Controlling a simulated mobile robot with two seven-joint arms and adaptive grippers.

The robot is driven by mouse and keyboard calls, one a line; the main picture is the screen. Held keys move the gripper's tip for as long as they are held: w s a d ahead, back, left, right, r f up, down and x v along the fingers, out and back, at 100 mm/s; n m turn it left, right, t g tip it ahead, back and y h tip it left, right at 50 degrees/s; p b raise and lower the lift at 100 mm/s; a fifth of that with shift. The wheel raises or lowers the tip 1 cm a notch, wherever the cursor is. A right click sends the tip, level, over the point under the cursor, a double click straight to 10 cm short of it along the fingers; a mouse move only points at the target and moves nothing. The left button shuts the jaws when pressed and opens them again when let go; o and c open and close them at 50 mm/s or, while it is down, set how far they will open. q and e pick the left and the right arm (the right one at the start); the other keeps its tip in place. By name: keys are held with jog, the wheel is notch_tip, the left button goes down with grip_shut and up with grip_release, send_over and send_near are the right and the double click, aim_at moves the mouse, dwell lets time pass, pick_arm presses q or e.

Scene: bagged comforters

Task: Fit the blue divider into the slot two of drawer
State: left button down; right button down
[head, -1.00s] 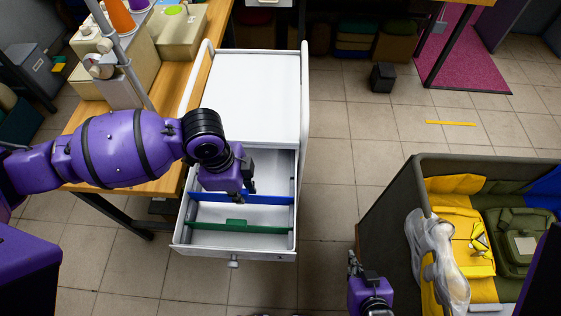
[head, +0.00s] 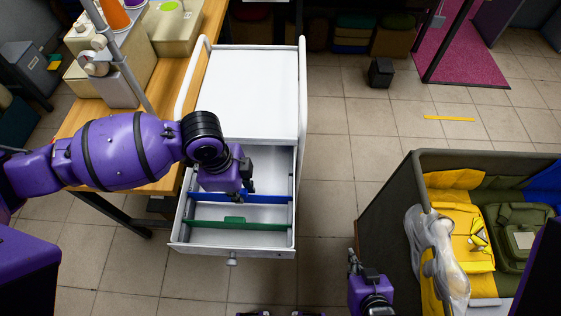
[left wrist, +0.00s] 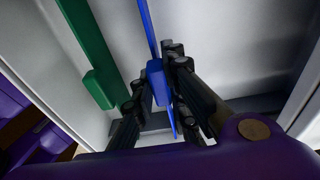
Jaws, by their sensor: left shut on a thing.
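The white drawer (head: 205,236) is pulled out of the cabinet, and a green divider (head: 215,225) spans it near the front. The blue divider (head: 268,201) lies across the drawer behind the green one, roughly parallel to it. My left gripper (head: 247,190) reaches down into the drawer. In the left wrist view its fingers (left wrist: 158,92) are shut on the raised tab of the blue divider (left wrist: 158,75). The gripper hides part of the divider in the head view, and I cannot tell whether its ends sit in slots. My right gripper (head: 352,262) hangs low beside the bin, its finger gap unclear.
A grey bin (head: 385,200) with yellow and green bags stands at the right. A wooden table (head: 90,112) with boxes is left of the white cabinet (head: 254,90). Tiled floor (head: 335,170) is clear between cabinet and bin.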

pick_arm(q)
jog(key=shift+f, duration=0.3)
pick_arm(e)
jog(key=shift+s+f, duration=0.15)
jog(key=shift+s, duration=0.15)
pick_arm(q)
jog(key=shift+f, duration=0.1)
pick_arm(e)
jog(key=shift+a, duration=0.1)
pick_arm(q)
jog(key=c, duration=1.7)
grip_release()
jog(key=shift+o, duration=0.4)
jog(key=o, duration=0.6)
